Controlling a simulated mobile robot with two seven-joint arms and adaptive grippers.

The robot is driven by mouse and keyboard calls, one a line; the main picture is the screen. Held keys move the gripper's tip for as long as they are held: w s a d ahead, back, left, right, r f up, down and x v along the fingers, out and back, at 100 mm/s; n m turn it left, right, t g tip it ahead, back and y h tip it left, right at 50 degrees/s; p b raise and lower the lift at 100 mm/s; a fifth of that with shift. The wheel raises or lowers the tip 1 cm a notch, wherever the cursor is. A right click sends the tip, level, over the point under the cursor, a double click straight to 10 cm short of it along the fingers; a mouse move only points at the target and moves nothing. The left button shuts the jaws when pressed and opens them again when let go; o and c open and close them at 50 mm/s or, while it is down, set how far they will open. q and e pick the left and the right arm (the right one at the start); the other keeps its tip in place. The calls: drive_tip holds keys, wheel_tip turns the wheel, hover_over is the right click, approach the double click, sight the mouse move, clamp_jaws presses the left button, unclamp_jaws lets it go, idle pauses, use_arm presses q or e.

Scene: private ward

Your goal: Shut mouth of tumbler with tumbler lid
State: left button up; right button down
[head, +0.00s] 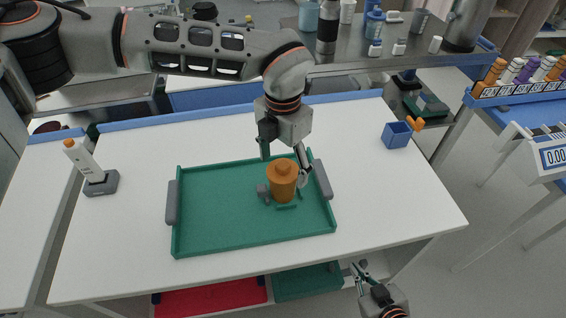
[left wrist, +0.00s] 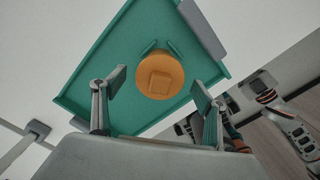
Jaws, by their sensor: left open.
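An orange tumbler (head: 284,190) stands upright on the green tray (head: 215,215), right of its middle. The orange tumbler lid (head: 283,169), with a raised knob, sits on top over its mouth. The left wrist view shows the round lid (left wrist: 160,78) and its square knob from above, hiding the tumbler's mouth. My left gripper (head: 286,162) is open above the lid, one finger to each side; in the left wrist view both fingers (left wrist: 158,82) stand apart from the lid. My right gripper (head: 360,267) is low beyond the table's front edge, empty with its fingers apart.
Small green and grey pieces surround the tumbler's base. A white bottle on a grey stand (head: 101,183) is at the table's left, and a blue box (head: 396,136) at its right. Red and green trays lie below. The table's right front is clear.

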use_arm(q)
wheel_tip(320, 180, up, 16)
drive_tip(key=p, duration=0.2)
drive_tip(key=shift+p, duration=0.4)
idle(0.4)
idle(0.3)
